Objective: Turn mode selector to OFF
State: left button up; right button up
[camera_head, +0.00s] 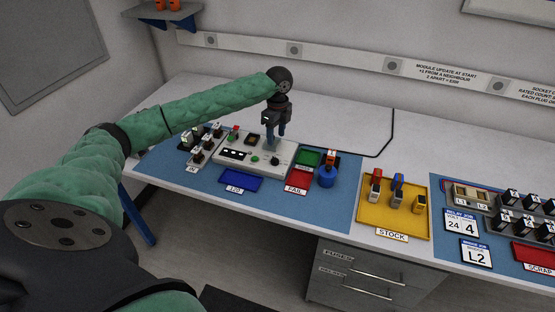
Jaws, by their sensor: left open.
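A pale control box (230,166) stands on the blue mat at the left of the bench. It carries a green button (254,159), a dark knob (274,161), a dark display strip and a red-and-green part at its back left. I cannot read any labels, so I cannot tell for sure which control is the mode selector or its setting. My left gripper (270,147) points down over the right part of the box, open, with its fingertips just behind the dark knob. Whether it touches anything is unclear. My right gripper is out of view.
Left of the box is a rack of small dark modules (199,150). In front lie a blue tray (241,183) and a red tray (299,180). The yellow stock tray (408,220) is farther right.

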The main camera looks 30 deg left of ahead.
aim_at(275, 158)
pick_arm(q)
notch_tip(275, 158, down, 2)
jog(key=shift+f+b, duration=0.25)
jog(key=shift+b, duration=0.65)
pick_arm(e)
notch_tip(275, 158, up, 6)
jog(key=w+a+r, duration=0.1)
pick_arm(q)
jog(key=shift+f, duration=0.15)
jog(key=shift+s+f+p, duration=0.15)
jog(key=shift+f+p, duration=0.45)
jog(key=shift+f, duration=1.3)
jog(key=shift+s+f+p, duration=0.15)
jog(key=shift+f+p, duration=0.4)
jog(key=shift+f, duration=1.3)
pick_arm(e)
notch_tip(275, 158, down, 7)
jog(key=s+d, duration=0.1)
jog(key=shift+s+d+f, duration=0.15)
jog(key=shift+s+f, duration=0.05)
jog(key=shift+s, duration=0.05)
pick_arm(q)
jog(key=shift+c, duration=0.2)
jog(key=c, duration=0.9)
